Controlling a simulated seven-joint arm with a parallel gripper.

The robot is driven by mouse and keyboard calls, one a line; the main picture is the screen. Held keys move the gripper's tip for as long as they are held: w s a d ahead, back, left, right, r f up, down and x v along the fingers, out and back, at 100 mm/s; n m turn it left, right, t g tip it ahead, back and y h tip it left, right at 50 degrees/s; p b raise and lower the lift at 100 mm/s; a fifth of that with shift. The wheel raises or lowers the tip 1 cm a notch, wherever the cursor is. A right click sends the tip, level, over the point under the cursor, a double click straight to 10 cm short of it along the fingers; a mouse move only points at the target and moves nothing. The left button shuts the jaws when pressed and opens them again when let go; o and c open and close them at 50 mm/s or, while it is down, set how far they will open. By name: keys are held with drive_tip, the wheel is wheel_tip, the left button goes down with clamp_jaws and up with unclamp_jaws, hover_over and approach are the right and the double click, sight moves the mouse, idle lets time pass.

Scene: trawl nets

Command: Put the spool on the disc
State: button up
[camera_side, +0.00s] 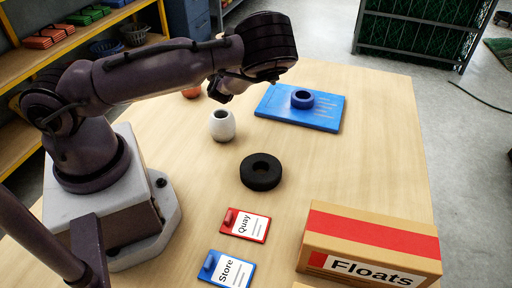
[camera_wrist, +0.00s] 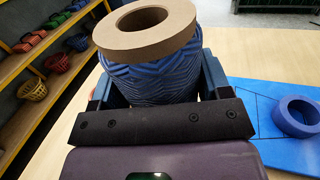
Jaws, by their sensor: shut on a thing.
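The spool (camera_wrist: 150,78), wound with blue twine and with a tan cardboard ring end on top, is held between the two fingers of my gripper (camera_wrist: 156,88) in the wrist view. In the side view my gripper (camera_side: 222,92) is above the far left of the table; I cannot make out the spool there. A black disc (camera_side: 246,175) with a hole in its middle lies flat on the table, nearer the camera than my gripper and apart from it. Nothing stands on it.
A white pot (camera_side: 222,127) stands between my gripper and the black disc. A blue board (camera_side: 270,105) with a blue ring (camera_side: 302,98) lies at the back. Red (camera_side: 250,226) and blue (camera_side: 232,271) tags and a Floats box (camera_side: 370,245) are in front. An orange thing (camera_side: 191,92) is partly hidden.

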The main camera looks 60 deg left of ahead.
drive_tip(key=w+d+f+m+t+h, duration=0.2)
drive_tip(key=w+d, duration=0.1)
drive_tip(key=d, duration=0.6)
drive_tip(key=m+t+h, duration=0.3)
drive_tip(key=t+h, duration=0.1)
hover_over(273, 170)
drive_tip(key=shift+f, duration=3.65)
drive_tip(key=shift+f, duration=0.15)
drive_tip(key=o, duration=1)
